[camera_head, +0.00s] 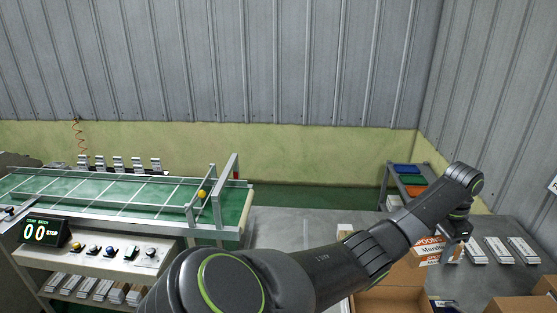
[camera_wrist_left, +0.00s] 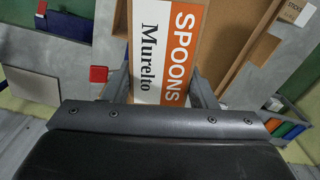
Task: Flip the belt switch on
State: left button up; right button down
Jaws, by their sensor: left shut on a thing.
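The belt's control panel (camera_head: 110,262) is at the lower left in the head view. It carries a row of small knobs or switches, with a black-and-silver one (camera_head: 151,252) at its right end. The green conveyor belt (camera_head: 100,193) lies behind the panel. My left gripper (camera_head: 456,232) is far to the right of the panel, over the cardboard boxes. It is shut on a spoons pack with an orange-and-white label (camera_wrist_left: 165,45), seen between the fingers in the left wrist view. My right gripper is not in view.
An open cardboard box (camera_head: 392,300) is under my left arm. Several white packs (camera_head: 500,250) lie on the grey table to the right. A rack with coloured bins (camera_head: 408,180) stands behind. A metal gate (camera_head: 228,190) rises at the belt's right end.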

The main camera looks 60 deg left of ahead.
aim_at(131, 249)
jog(key=k+j+u, duration=0.3)
jog(key=k+j, duration=0.15)
jog(key=k, duration=0.2)
jog(key=k+j+u, duration=0.25)
jog(key=k+j, duration=0.3)
jog(key=k, duration=0.05)
